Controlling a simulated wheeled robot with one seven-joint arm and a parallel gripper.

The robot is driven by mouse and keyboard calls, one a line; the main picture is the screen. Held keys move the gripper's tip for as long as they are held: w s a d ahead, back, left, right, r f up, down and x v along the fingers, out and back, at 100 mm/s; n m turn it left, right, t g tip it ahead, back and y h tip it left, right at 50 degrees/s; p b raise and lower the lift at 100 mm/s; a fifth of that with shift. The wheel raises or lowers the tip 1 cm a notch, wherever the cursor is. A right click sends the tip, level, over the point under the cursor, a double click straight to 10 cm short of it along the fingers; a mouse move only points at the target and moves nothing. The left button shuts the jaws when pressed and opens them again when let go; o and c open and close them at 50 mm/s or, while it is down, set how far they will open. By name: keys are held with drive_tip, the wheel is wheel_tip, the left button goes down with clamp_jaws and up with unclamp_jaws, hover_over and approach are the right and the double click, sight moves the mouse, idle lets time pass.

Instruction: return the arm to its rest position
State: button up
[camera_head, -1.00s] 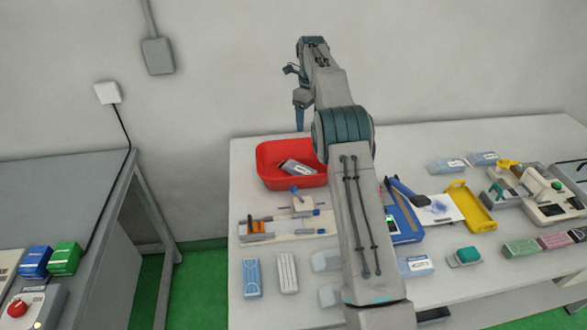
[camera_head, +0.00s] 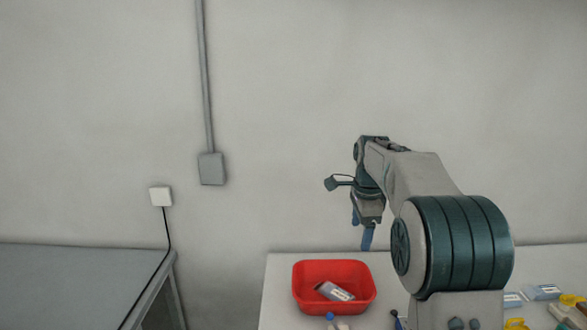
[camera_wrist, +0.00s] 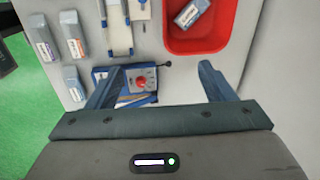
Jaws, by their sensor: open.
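My arm rises at the right of the head view and bends toward the back wall. My gripper (camera_head: 362,238) hangs at its end with the fingers down, in the air above and slightly right of the red bin (camera_head: 334,264) in the picture. In the wrist view my gripper (camera_wrist: 160,82) has its two blue-grey fingers spread wide, with nothing held between them.
A pack (camera_head: 334,291) lies in the red bin. A grey table (camera_head: 70,285) is at the left, with a gap between the tables. A wall box (camera_head: 211,168) and conduit are behind.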

drive_tip(key=s+a+r+n+t, duration=0.15)
drive_tip(key=s+n, duration=0.75)
drive_tip(key=s, duration=0.9)
drive_tip(key=s+f+n, duration=0.3)
drive_tip(key=s+n, duration=0.1)
drive_tip(key=s, duration=0.3)
drive_tip(key=s+f+n, duration=0.4)
drive_tip(key=s, duration=0.4)
drive_tip(key=shift+s+f+t+b, duration=0.2)
drive_tip(key=shift+s+t+b, duration=0.1)
drive_tip(key=shift+t, duration=0.15)
